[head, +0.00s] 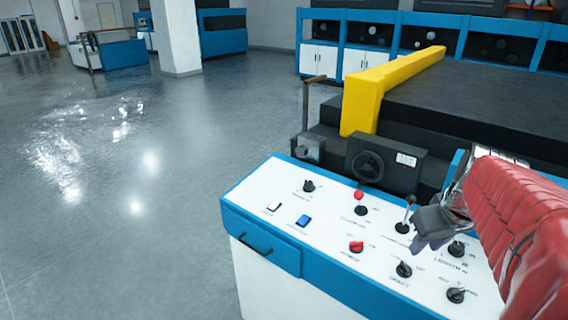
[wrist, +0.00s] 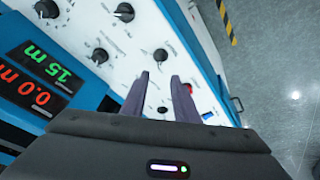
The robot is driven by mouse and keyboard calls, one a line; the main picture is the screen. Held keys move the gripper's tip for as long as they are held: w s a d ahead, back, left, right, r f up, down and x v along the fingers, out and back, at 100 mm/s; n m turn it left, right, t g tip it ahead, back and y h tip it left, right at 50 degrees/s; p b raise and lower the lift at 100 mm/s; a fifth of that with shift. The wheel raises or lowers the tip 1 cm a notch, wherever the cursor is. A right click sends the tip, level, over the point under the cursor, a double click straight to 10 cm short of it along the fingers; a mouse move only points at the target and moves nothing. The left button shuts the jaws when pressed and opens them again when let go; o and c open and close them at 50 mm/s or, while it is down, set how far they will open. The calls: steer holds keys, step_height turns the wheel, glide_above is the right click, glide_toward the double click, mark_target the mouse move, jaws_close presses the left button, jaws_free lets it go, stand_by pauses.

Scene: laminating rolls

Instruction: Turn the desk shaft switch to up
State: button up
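The white-topped control desk (head: 325,240) carries several black rotary knobs, and their labels are too small to read surely, so I cannot tell which is the shaft switch. One black knob (head: 404,269) is near the front edge, another (head: 456,249) is at the right and a third (head: 456,295) is at the lower right. A black lever (head: 402,228) stands beside my gripper (head: 430,243). My gripper is above the desk, its dark fingers apart and empty. The wrist view shows the open fingers (wrist: 158,92), with a black knob (wrist: 160,55) beyond their tips.
The desk also has red controls (head: 356,246), a blue button (head: 303,221) and a white button (head: 273,207). A display (wrist: 40,75) with green and red digits is at the left in the wrist view. A yellow beam (head: 390,85) and dark machine stand behind. Floor at left is clear.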

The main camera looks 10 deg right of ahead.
mark_target(406, 266)
steer(key=shift+f, duration=0.1)
steer(key=x, duration=1.3)
steer(key=shift+w+d+f, duration=0.15)
steer(key=shift+w+f, duration=0.05)
steer(key=shift+f, duration=0.05)
jaws_close()
